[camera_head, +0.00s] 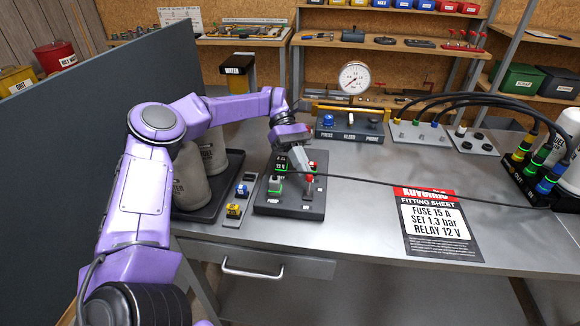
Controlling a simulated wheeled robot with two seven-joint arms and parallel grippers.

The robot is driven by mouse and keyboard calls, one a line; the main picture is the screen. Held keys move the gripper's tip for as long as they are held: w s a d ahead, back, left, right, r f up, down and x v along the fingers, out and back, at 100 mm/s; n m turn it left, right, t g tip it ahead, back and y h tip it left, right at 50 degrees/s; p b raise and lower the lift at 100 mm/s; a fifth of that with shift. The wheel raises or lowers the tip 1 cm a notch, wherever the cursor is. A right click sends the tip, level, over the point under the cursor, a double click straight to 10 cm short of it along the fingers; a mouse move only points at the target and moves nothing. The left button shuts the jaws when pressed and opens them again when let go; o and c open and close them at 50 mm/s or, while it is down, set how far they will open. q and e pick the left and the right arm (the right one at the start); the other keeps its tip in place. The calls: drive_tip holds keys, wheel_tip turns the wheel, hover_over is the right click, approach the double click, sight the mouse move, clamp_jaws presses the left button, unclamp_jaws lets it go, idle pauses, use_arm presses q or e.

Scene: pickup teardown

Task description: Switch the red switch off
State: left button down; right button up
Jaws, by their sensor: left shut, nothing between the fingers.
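The red switch (309,180) stands on the right side of a dark switch panel (288,208) on the metal bench. My left gripper (304,172) is shut and empty, pointing down at the red switch from above. Its fingertips are at or very near the switch top; I cannot tell whether they touch. The arm and gripper partly cover the back of the panel. My right gripper is not in view.
A black cable (380,182) runs across the bench from the panel to the connector block at right. A fitting sheet (437,222) lies at right front. Grey bottles (190,178) stand in a tray at left. A pressure gauge (354,78) stands behind. A tall dark partition (80,130) is at left.

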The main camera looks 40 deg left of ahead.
use_arm(q)
drive_tip(key=shift+s+a, duration=0.2)
drive_tip(key=shift+a, duration=0.15)
drive_tip(key=shift+d, duration=0.2)
drive_tip(key=shift+s+r+t+y+b, duration=0.2)
drive_tip(key=shift+t+y+b, duration=0.1)
drive_tip(key=shift+b, duration=0.1)
